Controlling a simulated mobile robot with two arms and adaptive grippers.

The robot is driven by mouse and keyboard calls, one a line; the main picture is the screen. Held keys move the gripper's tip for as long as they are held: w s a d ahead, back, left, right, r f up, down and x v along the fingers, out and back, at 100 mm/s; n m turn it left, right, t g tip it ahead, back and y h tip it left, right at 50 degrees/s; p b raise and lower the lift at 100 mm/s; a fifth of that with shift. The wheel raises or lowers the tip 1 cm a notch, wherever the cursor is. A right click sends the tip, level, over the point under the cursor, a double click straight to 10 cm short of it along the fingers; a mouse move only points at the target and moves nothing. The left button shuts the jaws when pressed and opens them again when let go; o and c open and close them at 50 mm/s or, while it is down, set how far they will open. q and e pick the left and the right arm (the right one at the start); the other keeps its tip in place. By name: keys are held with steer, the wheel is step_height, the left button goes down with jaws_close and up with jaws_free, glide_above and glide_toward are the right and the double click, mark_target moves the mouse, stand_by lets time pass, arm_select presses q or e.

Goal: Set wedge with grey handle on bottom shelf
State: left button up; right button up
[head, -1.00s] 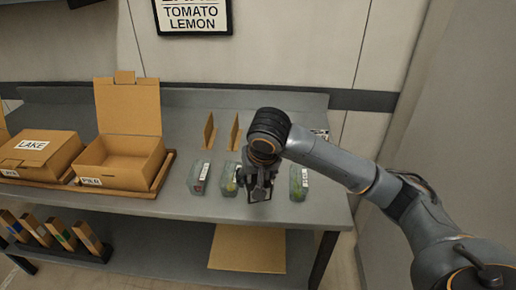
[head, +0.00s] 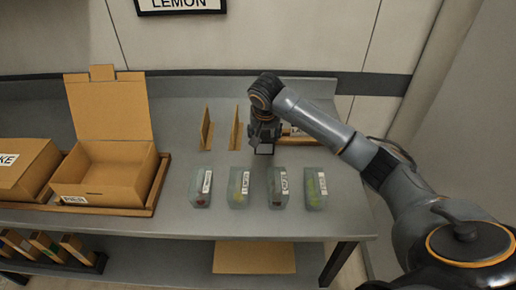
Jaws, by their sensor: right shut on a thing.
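My right gripper (head: 263,149) points down over the back of the grey table. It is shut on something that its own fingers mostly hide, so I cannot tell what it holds. No wedge with a grey handle can be clearly made out. Two thin brown upright pieces, a left one (head: 206,129) and a right one (head: 236,129), stand just left of the gripper. The bottom shelf (head: 160,262) shows below the table, with a flat brown panel (head: 254,258) on it. My left gripper is not in view.
Several clear labelled packs (head: 239,188) stand in a row in front of the gripper. An open cardboard box (head: 105,178) and a closed one (head: 22,168) stand at left. A rack (head: 92,264) with several brown pieces is low at left. A brown labelled item (head: 298,130) is partly behind my arm.

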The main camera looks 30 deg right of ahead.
steer(key=f, duration=0.1)
steer(key=s+f, duration=0.1)
steer(key=f, duration=0.2)
steer(key=shift+s+d+f+p, duration=0.1)
steer(key=shift+s+f+p, duration=0.15)
steer(key=shift+p, duration=0.1)
steer(key=shift+w+f, duration=0.2)
steer(key=shift+f, duration=1.85)
steer(key=o, duration=1.2)
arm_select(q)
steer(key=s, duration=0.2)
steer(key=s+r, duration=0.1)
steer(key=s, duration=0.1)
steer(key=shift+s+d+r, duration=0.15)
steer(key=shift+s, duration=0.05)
arm_select(e)
steer(key=o, duration=0.3)
